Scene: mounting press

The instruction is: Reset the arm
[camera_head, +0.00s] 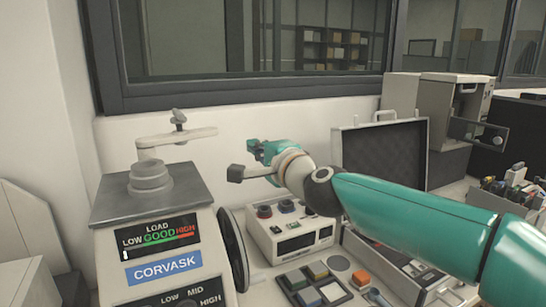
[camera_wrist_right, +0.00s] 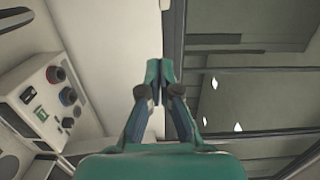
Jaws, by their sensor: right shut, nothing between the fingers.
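My right arm reaches in from the right in the head view. Its teal gripper (camera_head: 250,162) hangs in the air above a control box, to the right of the Corvask press (camera_head: 158,230). In the right wrist view the fingers of my right gripper (camera_wrist_right: 159,72) meet at their tips, with nothing between them. The press has a lever handle (camera_head: 178,137) on top and a load gauge (camera_head: 160,237) on its front. The gripper is apart from the press and its handle. My left gripper is in neither view.
The control box (camera_head: 290,230) with knobs stands below my right gripper; it also shows in the right wrist view (camera_wrist_right: 45,105). An open case (camera_head: 385,150) stands behind my arm. A tray (camera_head: 318,290) of coloured blocks lies in front. A window (camera_head: 250,40) spans the back wall.

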